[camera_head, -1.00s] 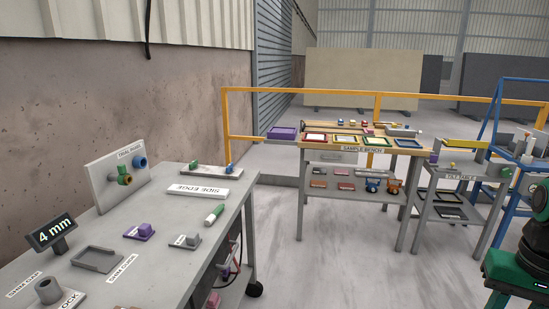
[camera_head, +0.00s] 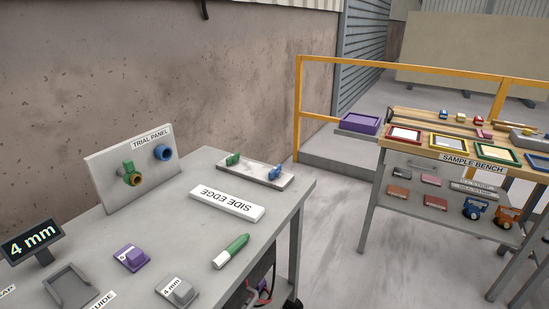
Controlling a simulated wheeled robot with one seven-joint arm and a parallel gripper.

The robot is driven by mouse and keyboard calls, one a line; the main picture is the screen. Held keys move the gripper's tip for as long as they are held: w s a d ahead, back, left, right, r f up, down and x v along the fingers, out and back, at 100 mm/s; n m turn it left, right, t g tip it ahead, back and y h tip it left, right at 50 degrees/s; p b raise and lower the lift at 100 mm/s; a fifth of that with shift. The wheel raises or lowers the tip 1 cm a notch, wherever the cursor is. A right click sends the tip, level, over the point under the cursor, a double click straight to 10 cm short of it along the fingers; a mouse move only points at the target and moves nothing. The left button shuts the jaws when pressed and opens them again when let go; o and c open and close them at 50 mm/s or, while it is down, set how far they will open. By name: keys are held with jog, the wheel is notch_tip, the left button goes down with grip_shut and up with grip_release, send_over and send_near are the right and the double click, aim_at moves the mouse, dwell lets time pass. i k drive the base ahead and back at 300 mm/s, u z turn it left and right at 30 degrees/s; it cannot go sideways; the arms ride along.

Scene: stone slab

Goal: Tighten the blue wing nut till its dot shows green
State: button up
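A small blue piece (camera_head: 275,172) stands at the right end of a pale flat strip (camera_head: 255,174) on the grey table, and a similar green piece (camera_head: 233,159) stands at its left end. The blue piece may be the wing nut, but it is too small to make out wings or a dot. The upright trial panel (camera_head: 112,182) carries a blue ring-shaped fitting (camera_head: 163,152) on its right and a green fitting (camera_head: 132,178) near its middle. No dot colour is readable on these either. My gripper is not in view.
On the grey table (camera_head: 203,235) are a white "SIDE EDGE" block (camera_head: 227,204), a green-and-white marker (camera_head: 231,251), a purple block (camera_head: 131,257), a grey "4 mm" block (camera_head: 178,292) and a display reading 4 mm (camera_head: 32,243). The sample bench (camera_head: 470,160) stands right, with open floor between.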

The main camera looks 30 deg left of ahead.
aim_at(273, 174)
jog(key=u, duration=0.6)
jog(key=i, duration=0.95)
jog(key=u, duration=0.75)
